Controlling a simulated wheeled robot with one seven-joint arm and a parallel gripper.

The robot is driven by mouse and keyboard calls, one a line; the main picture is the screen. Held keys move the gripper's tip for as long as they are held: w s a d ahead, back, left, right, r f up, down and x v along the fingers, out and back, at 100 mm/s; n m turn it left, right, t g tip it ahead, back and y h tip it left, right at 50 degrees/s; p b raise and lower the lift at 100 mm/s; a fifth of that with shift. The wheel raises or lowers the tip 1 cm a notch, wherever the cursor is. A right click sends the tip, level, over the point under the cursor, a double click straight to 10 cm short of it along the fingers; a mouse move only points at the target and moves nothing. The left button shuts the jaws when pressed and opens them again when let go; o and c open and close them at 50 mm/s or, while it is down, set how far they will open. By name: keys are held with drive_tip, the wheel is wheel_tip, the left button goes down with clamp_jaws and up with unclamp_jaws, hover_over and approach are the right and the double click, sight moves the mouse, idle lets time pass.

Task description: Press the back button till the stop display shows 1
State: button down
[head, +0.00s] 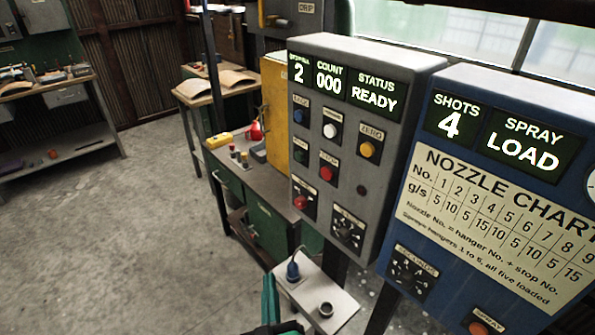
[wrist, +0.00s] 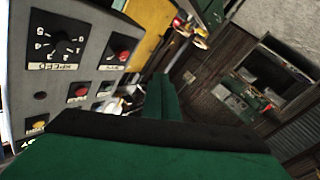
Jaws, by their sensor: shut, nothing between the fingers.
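The grey control panel (head: 403,62) stands at the middle right of the head view. Its stop display (head: 299,71) shows 2, its count display shows 000 and its status display shows READY. A blue button (head: 301,116) sits at the panel's upper left under a small label that I cannot read for certain. White, yellow, green and red buttons sit around and below it. My gripper (head: 269,290) shows as green fingers at the bottom of the head view, below and left of the panel. It is shut and empty, apart from the buttons. In the wrist view its fingers (wrist: 168,102) fill the lower middle.
A blue panel (head: 465,80) with a nozzle chart stands close on the right. A workbench (head: 243,178) stands behind. Open floor lies left.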

sight(298, 116)
drive_tip(key=w+r+h, duration=0.1)
drive_tip(key=w+r, duration=0.3)
drive_tip(key=r, duration=0.6)
drive_tip(key=w+a+r+m+t+h, duration=0.1)
drive_tip(key=w+r, duration=0.4)
drive_tip(key=r, duration=0.6)
drive_tip(key=w+r+t+h, duration=0.1)
drive_tip(key=w+r, duration=0.3)
drive_tip(key=r, duration=0.6)
drive_tip(key=shift+w+a+r+m+h, duration=0.2)
drive_tip(key=shift+a+r+m+h, duration=0.15)
drive_tip(key=shift+h, duration=0.35)
drive_tip(key=shift+f, duration=0.1)
drive_tip(key=w+d, duration=0.5)
drive_tip(key=d, duration=0.2)
